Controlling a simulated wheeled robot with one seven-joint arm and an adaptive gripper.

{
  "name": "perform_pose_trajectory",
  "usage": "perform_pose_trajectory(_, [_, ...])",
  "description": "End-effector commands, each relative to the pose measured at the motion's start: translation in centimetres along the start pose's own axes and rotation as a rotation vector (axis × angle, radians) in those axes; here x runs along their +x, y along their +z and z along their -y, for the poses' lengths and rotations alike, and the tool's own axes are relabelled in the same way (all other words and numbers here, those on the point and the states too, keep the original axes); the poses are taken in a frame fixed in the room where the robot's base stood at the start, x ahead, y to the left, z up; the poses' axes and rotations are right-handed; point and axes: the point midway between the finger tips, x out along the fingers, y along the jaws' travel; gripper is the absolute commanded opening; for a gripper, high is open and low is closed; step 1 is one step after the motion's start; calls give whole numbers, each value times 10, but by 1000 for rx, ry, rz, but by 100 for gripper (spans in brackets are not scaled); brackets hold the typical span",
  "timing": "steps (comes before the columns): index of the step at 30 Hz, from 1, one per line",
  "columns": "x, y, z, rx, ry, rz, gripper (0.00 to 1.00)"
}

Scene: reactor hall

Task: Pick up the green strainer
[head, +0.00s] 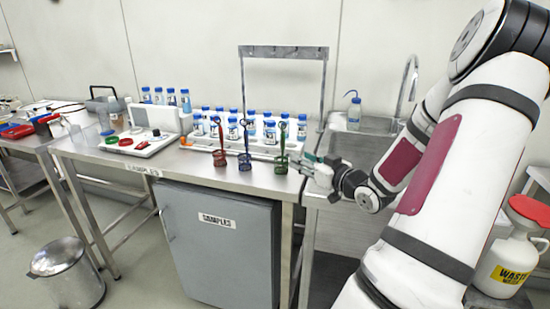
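The green strainer (281,164) stands upright at the front right of the metal bench, with a tall thin handle rising from its small basket. A red strainer (219,158) and a blue strainer (244,161) stand in a row to its left. My gripper (304,164) comes in from the right, low over the bench's right end, with its fingers pointing at the green strainer. The fingertips are very close to its right side. Whether they touch it, and how wide they are apart, is too small to tell.
Several blue-capped bottles (269,131) stand in a rack behind the strainers, under a metal frame (284,52). A sink (362,124) with a wash bottle (354,112) is to the right. A white device (140,140) stands at the left. The bench front left of the red strainer is clear.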

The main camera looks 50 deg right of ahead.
Motion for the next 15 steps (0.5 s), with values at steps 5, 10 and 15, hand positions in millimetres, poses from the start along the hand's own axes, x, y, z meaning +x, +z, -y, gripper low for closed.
perform_pose_trajectory(5, [-9,-3,-12,28,6,-82,35])
perform_pose_trajectory(10, [15,-6,-12,29,4,-91,35])
perform_pose_trajectory(15, [48,-8,-12,30,5,-90,35])
